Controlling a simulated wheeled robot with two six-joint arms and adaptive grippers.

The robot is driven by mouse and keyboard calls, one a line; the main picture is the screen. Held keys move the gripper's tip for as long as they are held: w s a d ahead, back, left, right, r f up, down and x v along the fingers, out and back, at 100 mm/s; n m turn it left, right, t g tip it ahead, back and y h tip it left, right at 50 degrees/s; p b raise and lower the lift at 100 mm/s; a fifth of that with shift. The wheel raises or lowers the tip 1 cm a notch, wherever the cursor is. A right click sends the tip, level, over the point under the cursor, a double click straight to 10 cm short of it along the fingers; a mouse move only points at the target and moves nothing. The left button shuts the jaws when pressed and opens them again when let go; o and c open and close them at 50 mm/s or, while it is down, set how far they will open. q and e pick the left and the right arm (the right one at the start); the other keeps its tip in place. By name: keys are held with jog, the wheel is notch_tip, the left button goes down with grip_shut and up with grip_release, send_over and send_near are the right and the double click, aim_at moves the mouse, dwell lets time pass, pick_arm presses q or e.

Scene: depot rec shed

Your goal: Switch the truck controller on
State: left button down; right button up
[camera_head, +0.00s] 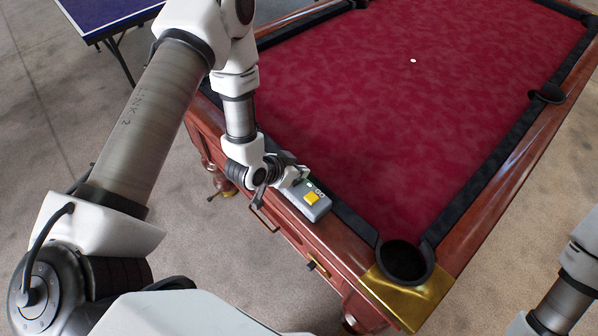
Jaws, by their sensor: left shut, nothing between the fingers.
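The truck controller (307,203) is a small grey box with a yellow patch on its face. It lies on the wooden rail of the pool table, near the corner pocket. My left gripper (300,178) is shut and empty at the controller's far left end. The fingertips are small here, and I cannot tell whether they touch the controller. The gripper hides part of that end, and the switch is not clear to see. Part of my right arm (565,290) shows at the lower right edge; its gripper is out of view.
The pool table (440,110) has red cloth and raised dark cushions. A black corner pocket (404,262) with brass trim is right of the controller. A small white spot (413,60) is on the cloth. A blue table (105,14) stands at the upper left. Bare floor lies left.

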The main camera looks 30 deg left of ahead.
pick_arm(q)
jog(key=r+p, duration=0.2)
jog(key=r, duration=0.1)
jog(key=r+p, duration=0.1)
jog(key=shift+w+r, duration=0.4)
jog(key=shift+b+v, duration=0.7)
jog(key=shift+v, duration=0.35)
jog(key=v, duration=0.7)
jog(key=shift+w+d+r+b, duration=0.2)
jog(key=shift+r+b, duration=0.2)
jog(key=shift+r, duration=0.1)
pick_arm(e)
jog(key=shift+s+r, duration=0.4)
jog(key=shift+s, duration=0.05)
pick_arm(q)
jog(key=shift+w, duration=0.1)
pick_arm(e)
jog(key=shift+w, duration=0.1)
